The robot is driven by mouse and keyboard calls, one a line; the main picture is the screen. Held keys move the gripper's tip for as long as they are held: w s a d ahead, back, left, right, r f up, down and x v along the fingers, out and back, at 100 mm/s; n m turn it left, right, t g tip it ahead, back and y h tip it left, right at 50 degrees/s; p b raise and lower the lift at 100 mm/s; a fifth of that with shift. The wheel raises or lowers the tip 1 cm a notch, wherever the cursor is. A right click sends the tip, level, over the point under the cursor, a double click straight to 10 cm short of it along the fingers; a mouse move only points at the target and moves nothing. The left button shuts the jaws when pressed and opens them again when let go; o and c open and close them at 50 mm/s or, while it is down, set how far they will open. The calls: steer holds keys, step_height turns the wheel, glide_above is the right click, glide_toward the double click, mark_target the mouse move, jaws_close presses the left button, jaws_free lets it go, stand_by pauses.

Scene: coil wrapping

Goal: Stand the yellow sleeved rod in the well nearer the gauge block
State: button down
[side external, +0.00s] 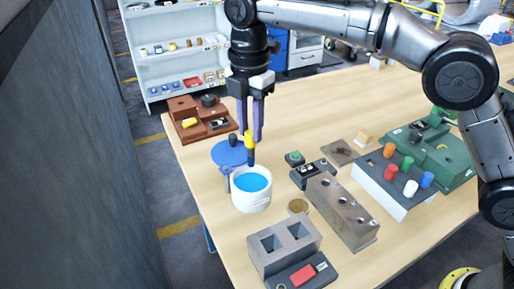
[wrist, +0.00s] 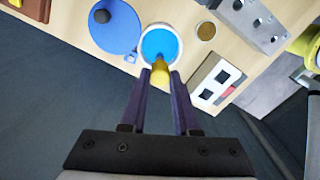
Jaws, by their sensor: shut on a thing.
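My gripper (side external: 249,136) is shut on the yellow sleeved rod (side external: 250,142), which hangs upright with its dark blue lower end down. The rod's tip appears by the far rim of a white pot (side external: 252,202) of blue liquid; I cannot tell its exact height. The wrist view shows the yellow sleeve (wrist: 161,74) between the fingertips (wrist: 160,82), with the pot (wrist: 176,32) beyond. A grey block with two square wells (side external: 270,262) stands nearer the front; both wells look empty. It also shows in the wrist view (wrist: 217,73). I cannot tell for sure which thing is the gauge block.
A blue round lid (side external: 226,156) with a dark knob lies beside the pot. A grey block with round holes (side external: 340,222) is to the right. A dark tray (side external: 318,279) with a red piece is in front. A white rack (side external: 377,190) of coloured pegs stands further right.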

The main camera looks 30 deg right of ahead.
steer(key=shift+s+d+f+m, duration=0.1)
steer(key=shift+s+f+m, duration=0.1)
steer(key=shift+f+m, duration=0.25)
steer(key=shift+s+f+m, duration=0.2)
steer(key=shift+f+m, duration=0.15)
steer(key=shift+f, duration=0.15)
steer(key=s+d+r+m, duration=0.1)
steer(key=s+d, duration=0.1)
steer(key=s, duration=1.4)
step_height(320, 180, down, 9)
steer(key=shift+w+a+f, duration=0.1)
steer(key=shift+w+f, duration=0.05)
steer(key=c, duration=0.6)
jaws_free()
steer(key=shift+f, duration=0.15)
steer(key=shift+c, duration=0.2)
